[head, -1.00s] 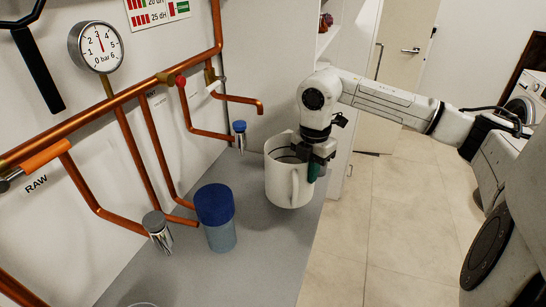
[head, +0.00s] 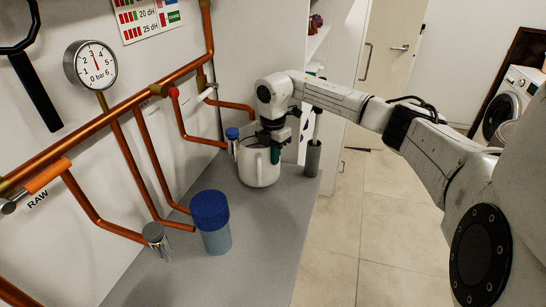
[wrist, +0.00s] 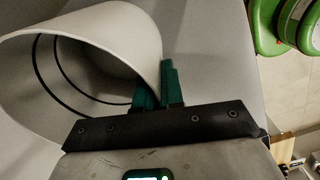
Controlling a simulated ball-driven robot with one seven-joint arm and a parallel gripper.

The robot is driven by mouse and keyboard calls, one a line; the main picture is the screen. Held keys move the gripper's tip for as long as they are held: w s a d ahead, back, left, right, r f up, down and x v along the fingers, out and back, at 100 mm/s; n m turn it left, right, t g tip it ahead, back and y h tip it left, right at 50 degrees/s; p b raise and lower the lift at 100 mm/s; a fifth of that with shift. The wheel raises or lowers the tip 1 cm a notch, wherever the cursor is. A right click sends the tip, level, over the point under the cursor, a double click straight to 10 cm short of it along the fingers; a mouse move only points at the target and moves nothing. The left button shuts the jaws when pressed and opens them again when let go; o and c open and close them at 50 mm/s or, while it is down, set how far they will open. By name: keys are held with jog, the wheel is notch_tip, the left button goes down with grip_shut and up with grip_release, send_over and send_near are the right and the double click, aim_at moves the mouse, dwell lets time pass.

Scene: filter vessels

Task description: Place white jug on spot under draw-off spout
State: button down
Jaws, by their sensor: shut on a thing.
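The white jug (head: 259,172) stands upright on or just above the grey counter near the back, below the open end of the copper draw-off spout (head: 240,106). I cannot tell whether its base touches the counter. My gripper (head: 275,153) is shut on the jug's right side, at its rim or handle. In the wrist view the jug (wrist: 112,28) opens toward the left, with dark rings inside, and the green fingers of my gripper (wrist: 160,90) are at its edge. The spot under the spout is not visible; the jug and arm cover that area.
A small blue-capped vessel (head: 232,142) stands close left of the jug. A grey cylinder (head: 313,158) stands to its right near the counter edge. A larger blue-lidded vessel (head: 212,225) and a chrome fitting (head: 156,240) are nearer. The counter's front right (head: 262,235) is clear.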

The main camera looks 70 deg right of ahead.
jog(key=shift+f, duration=0.8)
jog(key=c, duration=1.3)
grip_release()
jog(key=shift+o, duration=0.2)
notch_tip(320, 180, up, 12)
jog(key=shift+r+b, duration=0.15)
jog(key=shift+b, duration=1)
